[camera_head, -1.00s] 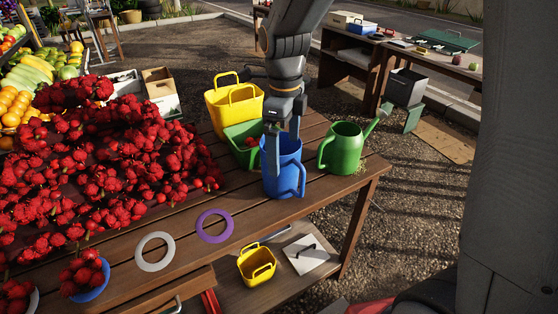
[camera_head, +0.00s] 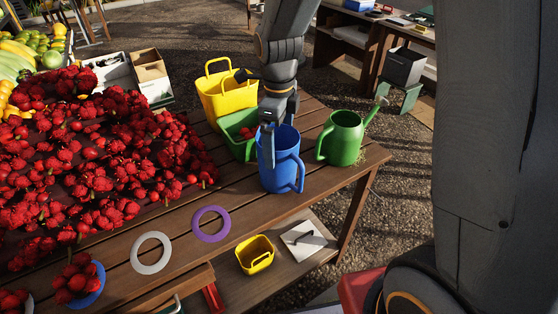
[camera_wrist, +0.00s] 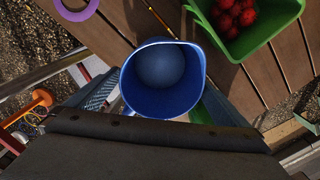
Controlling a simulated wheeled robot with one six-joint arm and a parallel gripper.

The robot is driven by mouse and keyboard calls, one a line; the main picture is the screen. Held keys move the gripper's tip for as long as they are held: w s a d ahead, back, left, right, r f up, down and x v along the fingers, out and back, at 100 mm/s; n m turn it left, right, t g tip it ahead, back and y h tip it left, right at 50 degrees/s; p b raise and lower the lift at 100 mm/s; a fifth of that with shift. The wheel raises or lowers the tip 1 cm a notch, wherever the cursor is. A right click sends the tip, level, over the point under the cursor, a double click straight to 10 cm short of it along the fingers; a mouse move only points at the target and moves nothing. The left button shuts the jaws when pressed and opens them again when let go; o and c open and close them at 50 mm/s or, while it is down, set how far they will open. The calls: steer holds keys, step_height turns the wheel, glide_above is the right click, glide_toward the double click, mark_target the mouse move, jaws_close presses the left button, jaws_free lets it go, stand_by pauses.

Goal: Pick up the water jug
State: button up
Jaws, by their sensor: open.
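The water jug is a blue pitcher (camera_head: 284,172) standing upright on the wooden table, its handle towards the right in the head view. In the wrist view its open mouth (camera_wrist: 165,80) is seen from above, and it looks empty. My gripper (camera_head: 279,143) points down at the jug's rim, its jaws open. One finger shows along the jug's left side in the head view; the other is mostly hidden. In the wrist view the fingers of my gripper (camera_wrist: 158,103) lie on either side of the jug's near part. I cannot tell whether they touch it.
A green watering can (camera_head: 341,143) stands right of the jug. A green basket (camera_head: 240,143) with red fruit and a yellow bag (camera_head: 225,97) stand close behind left. A purple ring (camera_head: 211,224) and a white ring (camera_head: 151,253) lie in front. Red fruit piles fill the left.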

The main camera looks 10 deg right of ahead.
mark_target(280, 148)
steer(key=shift+w+d+f+p, duration=0.1)
steer(key=shift+f+p, duration=0.3)
steer(key=shift+f, duration=1.1)
steer(key=c, duration=1.9)
steer(key=shift+r, duration=0.15)
